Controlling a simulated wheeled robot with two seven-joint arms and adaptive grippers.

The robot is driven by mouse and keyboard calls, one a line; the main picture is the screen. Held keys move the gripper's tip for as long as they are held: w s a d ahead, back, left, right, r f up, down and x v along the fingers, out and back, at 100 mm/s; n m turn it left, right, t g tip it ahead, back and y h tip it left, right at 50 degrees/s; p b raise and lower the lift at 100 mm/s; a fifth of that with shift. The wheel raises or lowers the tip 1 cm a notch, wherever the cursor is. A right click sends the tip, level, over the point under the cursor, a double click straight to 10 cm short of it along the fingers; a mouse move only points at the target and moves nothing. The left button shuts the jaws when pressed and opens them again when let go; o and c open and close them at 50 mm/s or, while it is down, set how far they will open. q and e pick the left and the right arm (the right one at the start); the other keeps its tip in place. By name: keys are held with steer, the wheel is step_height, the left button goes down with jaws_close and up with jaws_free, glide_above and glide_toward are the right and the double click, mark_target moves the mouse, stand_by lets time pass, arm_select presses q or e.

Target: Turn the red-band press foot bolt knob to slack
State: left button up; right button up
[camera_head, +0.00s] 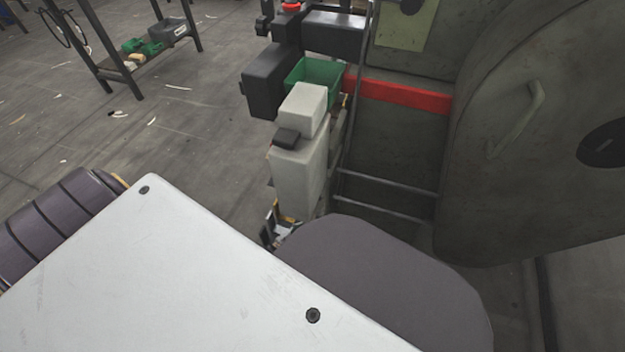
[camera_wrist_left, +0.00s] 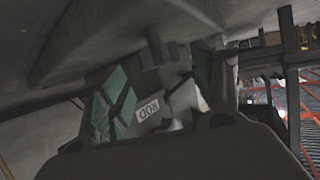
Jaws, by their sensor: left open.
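The red band (camera_head: 405,95) runs across the dark press (camera_head: 395,150) at the right of the head view. I cannot make out the foot bolt knob there. Part of my left gripper (camera_head: 271,232) seems to show low beside the press, mostly hidden by the white plate. In the left wrist view my left gripper (camera_wrist_left: 160,88) is open, with green patches on both fingers. A grey block (camera_wrist_left: 160,50) hangs under a grey surface, beyond and between the fingers; I cannot tell if it is the knob. My right gripper is not in view.
A white label (camera_wrist_left: 151,108) with dark letters shows beyond the fingers. A green bin (camera_head: 316,75) and light grey boxes (camera_head: 300,175) stand beside the press. A low rack (camera_head: 150,55) is at the back left. The floor (camera_head: 130,125) between is mostly clear.

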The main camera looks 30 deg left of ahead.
mark_target(312, 229)
arm_select(q)
steer(key=shift+b+x, duration=1.05)
steer(key=shift+x, duration=0.95)
steer(key=shift+w+d+f, duration=0.1)
steer(key=shift+w+f, duration=0.05)
steer(key=shift+w, duration=0.2)
steer(key=c, duration=1)
steer(key=shift+c, duration=0.2)
steer(key=shift+w, duration=0.1)
